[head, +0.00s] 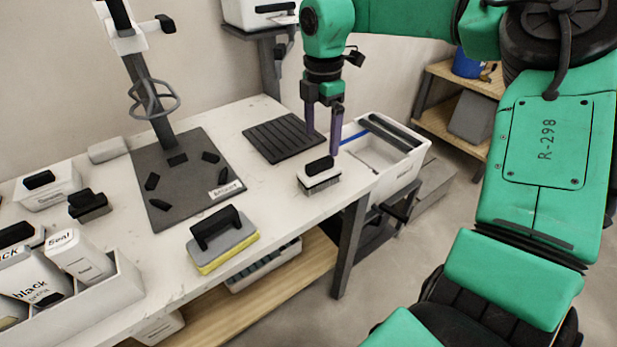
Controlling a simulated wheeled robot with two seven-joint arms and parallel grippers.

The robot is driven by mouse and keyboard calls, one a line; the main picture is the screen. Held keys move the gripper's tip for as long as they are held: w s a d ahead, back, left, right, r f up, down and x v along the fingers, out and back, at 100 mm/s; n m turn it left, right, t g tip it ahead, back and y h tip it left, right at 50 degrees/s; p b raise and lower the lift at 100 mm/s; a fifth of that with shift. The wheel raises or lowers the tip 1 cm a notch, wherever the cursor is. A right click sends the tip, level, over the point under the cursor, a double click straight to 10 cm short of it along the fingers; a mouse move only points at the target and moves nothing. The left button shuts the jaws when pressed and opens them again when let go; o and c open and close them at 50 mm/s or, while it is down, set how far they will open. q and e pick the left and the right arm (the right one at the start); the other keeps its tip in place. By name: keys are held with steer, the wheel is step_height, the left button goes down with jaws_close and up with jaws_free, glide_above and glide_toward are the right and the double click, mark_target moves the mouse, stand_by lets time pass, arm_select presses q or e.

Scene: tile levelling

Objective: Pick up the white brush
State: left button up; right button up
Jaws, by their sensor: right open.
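The white brush (319,182) stands on the white table near its right front edge. It has a white body, a black handle on top and dark bristles below. My right gripper (322,146) is just above and behind the brush, pointing down. Its two fingers are apart, with nothing between them. The fingertips look close to the black handle, but I cannot tell whether they touch it. My left gripper is not in view.
A black ribbed mat (283,139) lies behind the brush. A grey-yellow sponge float (222,243) sits to the left at the front edge. A white bin (385,158) stands right of the table. A dark board (181,184) holds a mixer stand.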

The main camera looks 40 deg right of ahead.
mark_target(319, 173)
step_height(319, 173, down, 12)
steer(key=shift+w+r+p, duration=0.15)
steer(key=shift+r+p, duration=0.05)
steer(key=shift+p, duration=0.2)
jaws_close()
